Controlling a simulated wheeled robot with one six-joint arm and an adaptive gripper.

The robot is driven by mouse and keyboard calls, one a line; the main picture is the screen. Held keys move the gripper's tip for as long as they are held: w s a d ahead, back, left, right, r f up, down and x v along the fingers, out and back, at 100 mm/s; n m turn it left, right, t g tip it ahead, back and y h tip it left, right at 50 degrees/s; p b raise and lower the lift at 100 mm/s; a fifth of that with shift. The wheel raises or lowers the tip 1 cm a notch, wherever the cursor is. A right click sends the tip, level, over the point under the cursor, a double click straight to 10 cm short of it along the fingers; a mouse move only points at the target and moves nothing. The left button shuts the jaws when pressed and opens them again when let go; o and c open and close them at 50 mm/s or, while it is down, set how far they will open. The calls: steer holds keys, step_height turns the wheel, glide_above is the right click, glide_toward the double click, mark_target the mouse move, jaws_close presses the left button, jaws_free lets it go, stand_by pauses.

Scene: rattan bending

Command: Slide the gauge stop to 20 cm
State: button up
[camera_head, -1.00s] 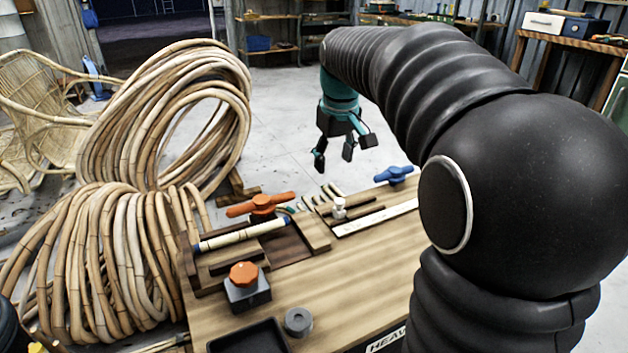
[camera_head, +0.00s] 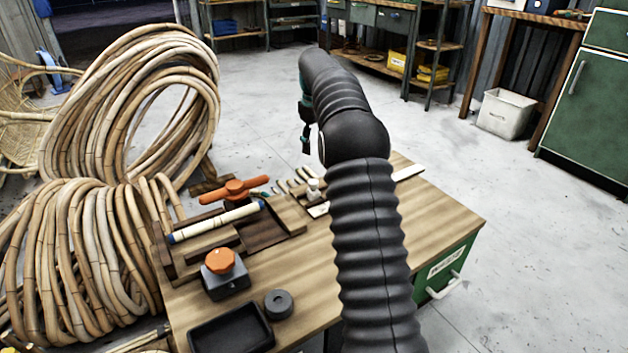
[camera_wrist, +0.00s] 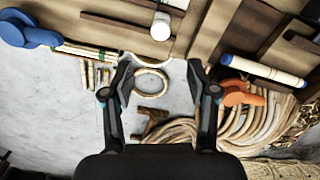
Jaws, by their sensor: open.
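The gauge stop looks to be the small white knob (camera_head: 313,188) on a dark rail at the back of the bench. It also shows in the wrist view as a white cylinder (camera_wrist: 160,26) near the top middle. A white scale strip (camera_head: 408,172) lies beside it, partly hidden by my arm; I cannot read its marks.
An orange handle (camera_head: 235,190) and a blue-ended rattan piece (camera_head: 215,222) sit left of the knob. A blue handle (camera_wrist: 27,30) shows in the wrist view. Rattan coils (camera_head: 130,110) stand left.

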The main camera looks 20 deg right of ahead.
mark_target(314, 182)
step_height(314, 182, down, 13)
steer(key=shift+r+b, duration=0.1)
steer(key=shift+b, duration=0.95)
jaws_close()
